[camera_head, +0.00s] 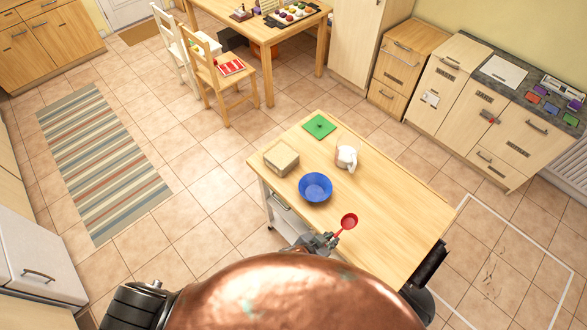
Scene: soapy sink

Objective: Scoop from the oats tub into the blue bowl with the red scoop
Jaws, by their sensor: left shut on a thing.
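The red scoop (349,221) is held above the near part of the wooden table, its round cup pointing up and to the right. My left gripper (328,240) is shut on the scoop's handle. The blue bowl (316,187) stands on the table just beyond the gripper, apart from the scoop. A beige square container (281,158), which looks like the oats tub, stands left of and behind the bowl; its contents are too small to make out. I do not see my right gripper.
A white jug (346,158) stands behind and right of the bowl. A green square (319,126) lies at the table's far end. The right side of the table (400,205) is clear. The table's near edge is partly hidden at the bottom of the view.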

